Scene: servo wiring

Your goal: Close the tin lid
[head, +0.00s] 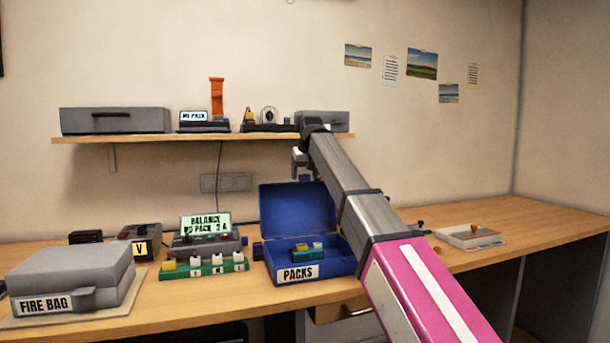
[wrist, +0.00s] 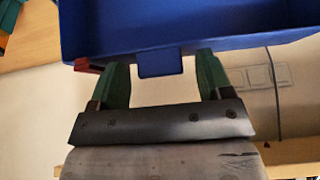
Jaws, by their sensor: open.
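The tin is a blue box marked PACKS (head: 318,270) on the desk in the head view. Its lid (head: 297,212) stands up, open, at the back. A small green pack with a yellow end (head: 305,252) lies inside. My gripper (head: 302,168) is above the lid's top edge, partly hidden by my arm. In the wrist view the green fingers of my gripper (wrist: 162,64) are apart, with the blue lid (wrist: 190,30) just beyond them. The lid's small tab shows between the fingertips. I cannot tell if they touch it.
A grey FIRE BAG case (head: 75,275) and a balance charger with a green board (head: 205,262) stand left of the tin. A shelf (head: 200,137) with cases and devices hangs above. A white tray (head: 468,236) lies right. The desk's far right is clear.

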